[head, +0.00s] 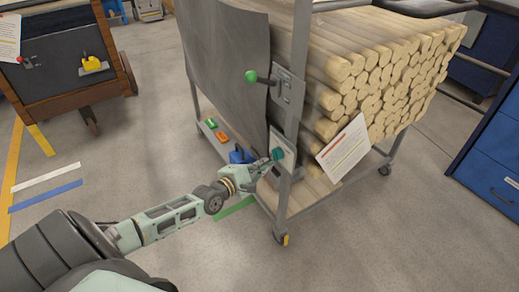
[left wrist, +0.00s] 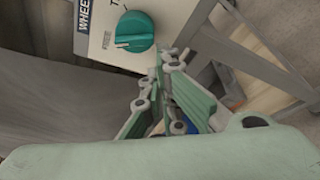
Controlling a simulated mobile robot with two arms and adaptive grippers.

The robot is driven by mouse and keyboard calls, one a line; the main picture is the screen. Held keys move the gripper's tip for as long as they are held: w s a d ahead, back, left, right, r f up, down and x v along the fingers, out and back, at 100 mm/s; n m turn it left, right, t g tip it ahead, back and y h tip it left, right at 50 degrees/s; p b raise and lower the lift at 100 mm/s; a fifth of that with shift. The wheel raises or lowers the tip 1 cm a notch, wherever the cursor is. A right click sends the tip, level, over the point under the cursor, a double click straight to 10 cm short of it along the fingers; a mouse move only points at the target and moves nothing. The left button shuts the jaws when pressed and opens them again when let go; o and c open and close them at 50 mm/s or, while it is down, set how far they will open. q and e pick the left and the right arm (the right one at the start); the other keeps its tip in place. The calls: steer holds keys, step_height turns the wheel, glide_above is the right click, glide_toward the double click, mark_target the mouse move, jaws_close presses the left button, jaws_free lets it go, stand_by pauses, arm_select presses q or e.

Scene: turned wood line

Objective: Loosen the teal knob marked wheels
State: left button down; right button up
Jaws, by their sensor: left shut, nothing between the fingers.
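The teal knob (left wrist: 134,31) is on a light plate (left wrist: 97,22) with a dark label whose visible letters read "WHEE". In the head view the knob (head: 278,154) sits on the cart's upright post, low on the near side. My left gripper (head: 270,160) reaches it from the left, its tips beside the knob. In the left wrist view my left gripper (left wrist: 165,58) is shut and empty, its tips just below and right of the knob. I cannot tell whether they touch it. My right gripper is not in view.
The cart carries a stack of round wood dowels (head: 375,85) behind a grey sheet (head: 228,60). A green-balled lever (head: 251,77) sticks out above the knob. A paper sheet (head: 344,148) hangs to its right. Green and orange items (head: 222,136) lie on the lower shelf.

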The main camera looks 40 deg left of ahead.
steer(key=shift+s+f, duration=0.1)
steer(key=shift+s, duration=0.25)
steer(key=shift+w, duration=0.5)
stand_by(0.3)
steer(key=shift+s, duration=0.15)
